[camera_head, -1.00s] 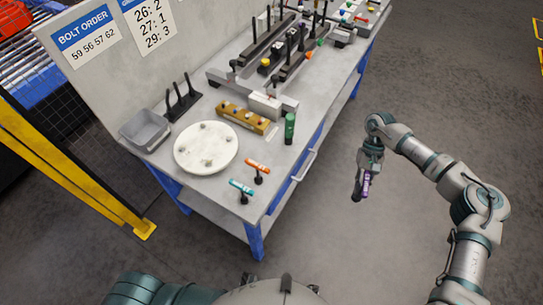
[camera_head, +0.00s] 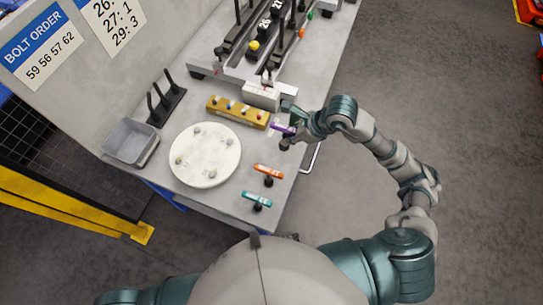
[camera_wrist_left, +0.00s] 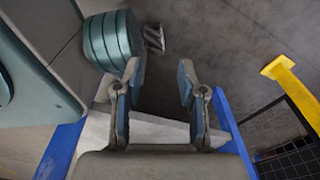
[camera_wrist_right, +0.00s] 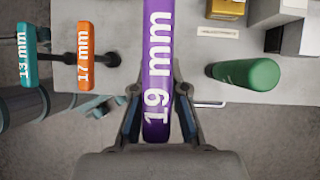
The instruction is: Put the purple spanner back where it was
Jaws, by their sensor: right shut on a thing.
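The purple spanner (camera_head: 281,128), marked 19 mm in the right wrist view (camera_wrist_right: 157,60), is held by my right gripper (camera_head: 300,130). The gripper's fingers (camera_wrist_right: 158,95) are shut on its near end, and the far end reaches over the table. In the head view, a dark stand (camera_head: 285,144) shows at the table's right edge just below the spanner; I cannot tell whether they touch. The orange 17 mm spanner (camera_head: 268,171) and teal 13 mm spanner (camera_head: 257,199) sit on dark stands nearer me. My left gripper (camera_wrist_left: 160,80) is open and empty in the left wrist view.
The yellow block (camera_head: 238,112), white box (camera_head: 262,96), round white plate (camera_head: 190,165) and grey bin (camera_head: 131,144) occupy the table.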

